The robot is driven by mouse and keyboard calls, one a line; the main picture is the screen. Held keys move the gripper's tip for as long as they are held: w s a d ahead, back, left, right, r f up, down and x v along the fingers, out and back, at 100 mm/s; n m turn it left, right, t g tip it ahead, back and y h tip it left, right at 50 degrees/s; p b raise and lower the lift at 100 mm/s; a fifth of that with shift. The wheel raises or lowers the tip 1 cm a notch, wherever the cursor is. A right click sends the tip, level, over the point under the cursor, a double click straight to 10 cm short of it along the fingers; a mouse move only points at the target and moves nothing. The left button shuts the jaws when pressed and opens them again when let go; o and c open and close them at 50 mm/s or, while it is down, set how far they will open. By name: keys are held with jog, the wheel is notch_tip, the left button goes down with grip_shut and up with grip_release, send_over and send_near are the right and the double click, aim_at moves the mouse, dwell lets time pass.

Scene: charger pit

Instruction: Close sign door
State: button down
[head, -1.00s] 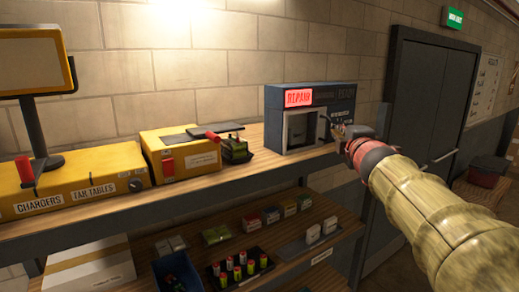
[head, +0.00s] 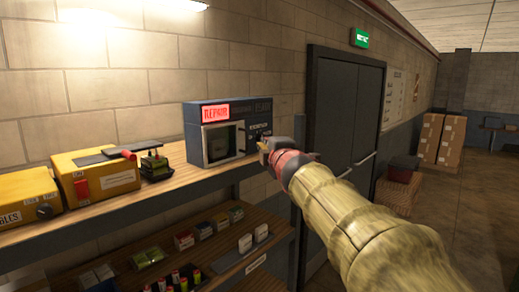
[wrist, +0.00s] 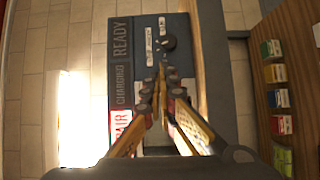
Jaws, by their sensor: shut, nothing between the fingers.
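The sign box (head: 262,103) is a blue-grey case on the wooden shelf, with a red lit REPAIR sign (head: 215,112) at its upper left. My gripper (head: 262,143) is shut and empty by the right side of the front. In the wrist view my gripper (wrist: 162,75) points along the box face near a dark round knob (wrist: 168,43) and hides most of the door.
A yellow charger box (head: 95,178) and a small green-and-black item (head: 154,165) stand left on the shelf. The lower shelf holds several small boxes (head: 202,230). A dark double door (head: 340,130) is behind my arm. Open floor lies at right.

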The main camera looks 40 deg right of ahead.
jog(key=s+d+p, duration=0.3)
jog(key=s+d, duration=0.4)
dwell(0.4)
jog(key=shift+d, duration=0.1)
